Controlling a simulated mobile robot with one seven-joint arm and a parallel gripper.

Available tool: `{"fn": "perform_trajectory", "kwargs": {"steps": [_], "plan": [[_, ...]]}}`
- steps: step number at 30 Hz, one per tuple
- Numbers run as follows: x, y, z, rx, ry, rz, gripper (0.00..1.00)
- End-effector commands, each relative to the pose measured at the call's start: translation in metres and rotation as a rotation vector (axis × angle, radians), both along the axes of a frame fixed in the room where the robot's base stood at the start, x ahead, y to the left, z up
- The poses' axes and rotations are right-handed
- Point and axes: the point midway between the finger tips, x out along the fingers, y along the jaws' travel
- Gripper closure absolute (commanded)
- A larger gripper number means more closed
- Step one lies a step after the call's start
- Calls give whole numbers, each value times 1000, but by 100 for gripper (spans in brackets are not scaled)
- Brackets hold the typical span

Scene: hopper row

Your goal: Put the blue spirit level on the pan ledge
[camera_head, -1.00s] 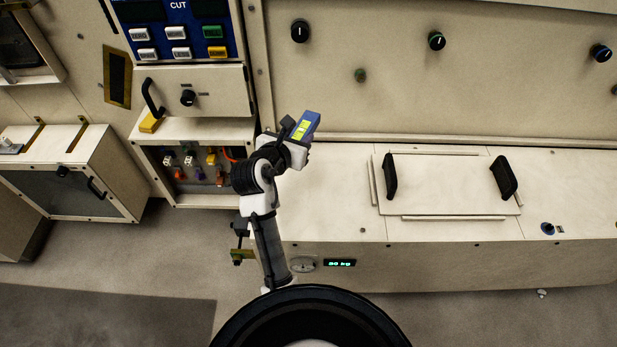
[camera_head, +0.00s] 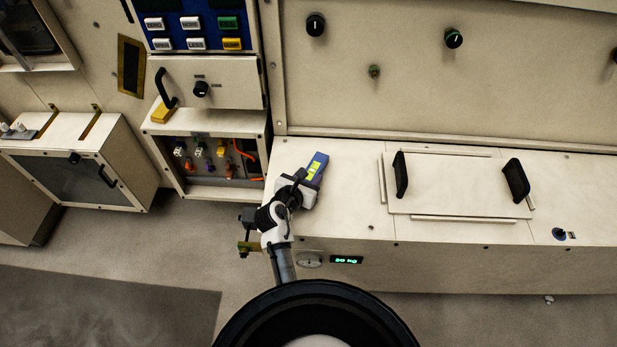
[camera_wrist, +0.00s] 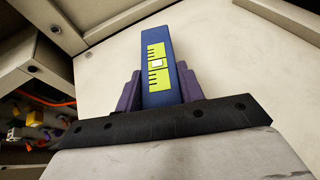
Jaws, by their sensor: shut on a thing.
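The blue spirit level (camera_head: 317,166) has a yellow-green marked face and is held in my gripper (camera_head: 307,181). In the wrist view the spirit level (camera_wrist: 158,65) stands out between the two dark fingers of my gripper (camera_wrist: 158,90), which are shut on its near end. Behind it is the pale top of the bench (camera_head: 345,172), at its left part; I take this bench top as the likely pan ledge but no label shows. I cannot tell whether the level touches the surface.
A flat lid with two black handles (camera_head: 455,188) lies on the bench to the right. An open bay with connectors and orange cable (camera_head: 215,160) is at the left. A small yellow block (camera_head: 163,113) sits above that bay. Bare bench lies between the gripper and the lid.

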Motion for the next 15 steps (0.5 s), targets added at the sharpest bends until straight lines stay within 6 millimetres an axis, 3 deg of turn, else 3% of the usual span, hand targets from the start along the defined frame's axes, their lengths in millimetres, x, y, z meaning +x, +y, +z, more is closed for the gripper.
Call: {"fn": "perform_trajectory", "kwargs": {"steps": [11,12,15], "plan": [[0,0,-4,0,0,-1,91],[0,0,-4,0,0,-1,58],[0,0,-4,0,0,-1,45]]}}
